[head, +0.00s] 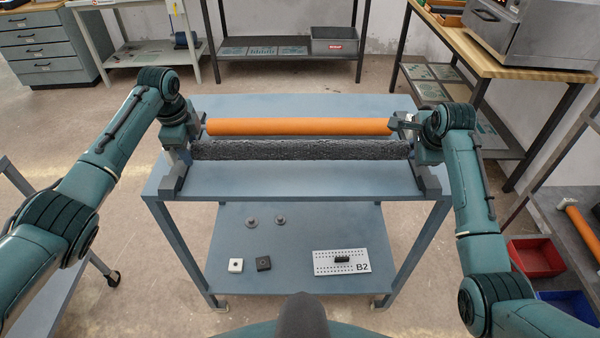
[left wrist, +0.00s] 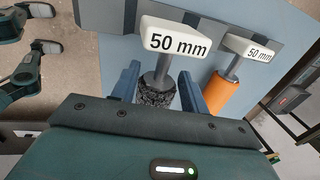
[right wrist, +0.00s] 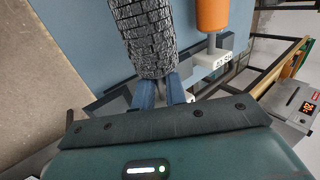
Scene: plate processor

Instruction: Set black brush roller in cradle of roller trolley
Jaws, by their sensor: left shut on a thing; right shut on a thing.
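The black brush roller (head: 300,150) lies level across the roller trolley (head: 300,188), in front of and parallel to an orange roller (head: 300,126). My left gripper (head: 188,148) is shut on its left shaft end; in the left wrist view the fingers (left wrist: 160,85) straddle the shaft between the bristles and a white "50 mm" block (left wrist: 180,38). My right gripper (head: 413,146) is shut at its right end, where the bristles (right wrist: 142,35) hide most of the shaft. Cradle side rails (head: 176,180) (head: 432,180) stand at both trolley ends. I cannot tell whether the shaft ends touch the cradle.
The trolley's lower shelf holds a B2 plate (head: 341,262), small blocks (head: 263,263) and discs (head: 280,219). The trolley top in front of the black roller is clear. A bench with an oven (head: 500,35) stands at back right; red (head: 535,258) and blue bins are at right.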

